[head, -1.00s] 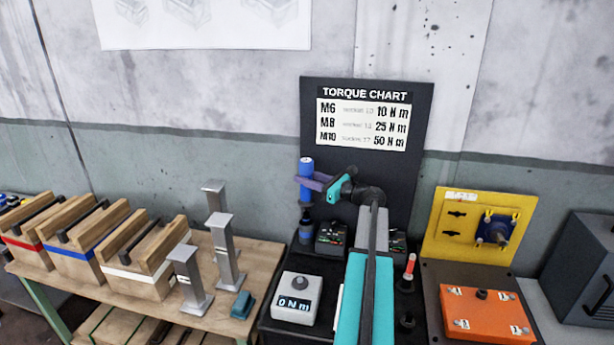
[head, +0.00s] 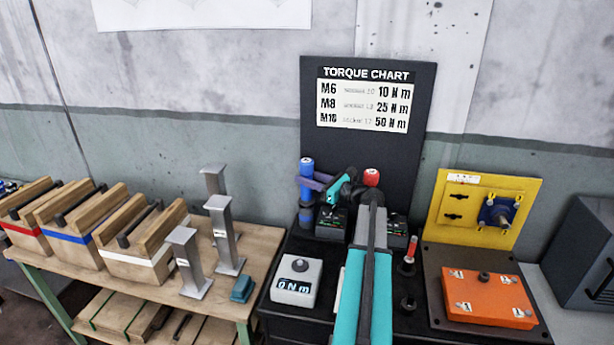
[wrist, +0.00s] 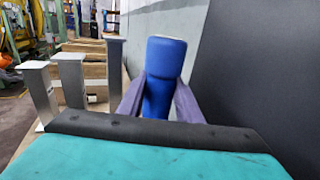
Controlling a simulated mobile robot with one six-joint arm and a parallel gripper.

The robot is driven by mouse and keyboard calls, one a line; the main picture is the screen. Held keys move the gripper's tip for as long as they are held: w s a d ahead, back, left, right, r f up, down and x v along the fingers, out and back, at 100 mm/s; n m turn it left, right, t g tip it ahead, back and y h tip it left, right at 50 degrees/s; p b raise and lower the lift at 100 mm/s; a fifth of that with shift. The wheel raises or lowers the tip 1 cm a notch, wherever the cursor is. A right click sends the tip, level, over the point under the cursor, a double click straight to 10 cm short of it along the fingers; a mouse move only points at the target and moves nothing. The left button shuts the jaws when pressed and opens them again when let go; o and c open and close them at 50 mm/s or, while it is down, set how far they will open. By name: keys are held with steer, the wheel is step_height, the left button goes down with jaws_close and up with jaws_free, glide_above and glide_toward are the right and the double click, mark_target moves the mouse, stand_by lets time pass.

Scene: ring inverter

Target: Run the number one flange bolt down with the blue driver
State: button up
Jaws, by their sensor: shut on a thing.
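The blue driver (head: 307,167) stands upright at the back left of the dark bench. My gripper (head: 312,184) has its purple fingers shut around the driver's body, below its top. In the wrist view the driver (wrist: 165,65) is upright between the two fingers (wrist: 160,100). The driver's lower end is partly hidden, and I cannot tell if it is clear of the bench. The orange flange block (head: 490,298) lies at the right with small numbered white tags. A dark bolt-like knob (head: 484,277) sits at its back edge. I cannot tell which bolt is number one.
A red-topped driver (head: 371,177) stands behind my arm. Black charger-like units (head: 331,223) sit beside the blue driver. A gauge box (head: 297,283) reads 0 N m. Grey posts (head: 222,235) stand left.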

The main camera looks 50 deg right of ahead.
steer(key=shift+f, duration=0.75)
stand_by(0.7)
steer(key=o, duration=1.3)
steer(key=shift+f, duration=0.15)
step_height(320, 180, up, 17)
steer(key=p, duration=0.6)
steer(key=shift+p, duration=0.4)
steer(key=shift+s, duration=0.15)
